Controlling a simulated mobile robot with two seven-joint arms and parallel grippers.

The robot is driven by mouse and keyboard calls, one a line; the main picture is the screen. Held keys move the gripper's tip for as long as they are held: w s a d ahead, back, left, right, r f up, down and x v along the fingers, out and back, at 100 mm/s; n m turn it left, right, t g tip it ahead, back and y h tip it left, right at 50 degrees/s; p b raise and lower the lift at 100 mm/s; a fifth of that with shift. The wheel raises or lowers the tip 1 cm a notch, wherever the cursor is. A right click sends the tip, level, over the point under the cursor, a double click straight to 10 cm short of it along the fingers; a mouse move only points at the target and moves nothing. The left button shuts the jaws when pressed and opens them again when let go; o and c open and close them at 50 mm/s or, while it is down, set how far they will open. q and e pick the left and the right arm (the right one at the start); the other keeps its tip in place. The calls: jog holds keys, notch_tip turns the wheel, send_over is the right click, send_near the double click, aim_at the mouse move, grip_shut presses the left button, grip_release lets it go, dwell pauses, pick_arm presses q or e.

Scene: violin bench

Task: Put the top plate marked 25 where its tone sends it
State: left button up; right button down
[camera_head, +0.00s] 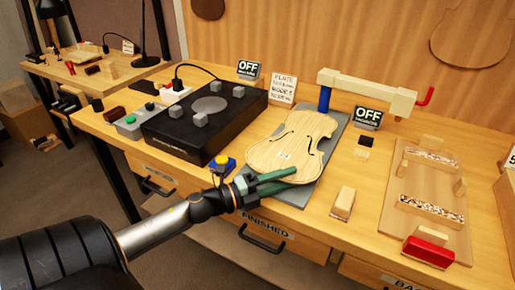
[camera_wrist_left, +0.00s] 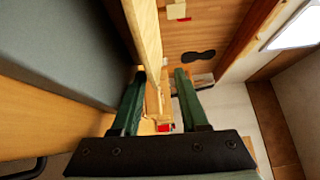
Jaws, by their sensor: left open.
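The violin top plate (camera_head: 292,142), pale wood with two f-holes, lies on a grey slab (camera_head: 334,165) on the bench. A small mark on it is too small to read. My left gripper (camera_head: 296,176), with green fingers, is open at the plate's near lower edge. In the left wrist view the plate's pale edge (camera_wrist_left: 149,35) reaches toward the gap between the open fingers (camera_wrist_left: 160,78); I cannot tell whether they touch it. My right gripper is not in view.
A black box (camera_head: 205,118) with grey blocks stands left of the plate. An OFF sign (camera_head: 368,117) and a wooden clamp arm (camera_head: 366,90) stand behind. A wooden board (camera_head: 433,185) with a red block (camera_head: 428,251) lies right. Drawers below include one labelled FINISHED (camera_head: 263,232).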

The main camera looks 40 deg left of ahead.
pick_arm(q)
jog(key=v, duration=1)
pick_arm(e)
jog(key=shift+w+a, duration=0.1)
pick_arm(q)
jog(key=shift+s, duration=0.1)
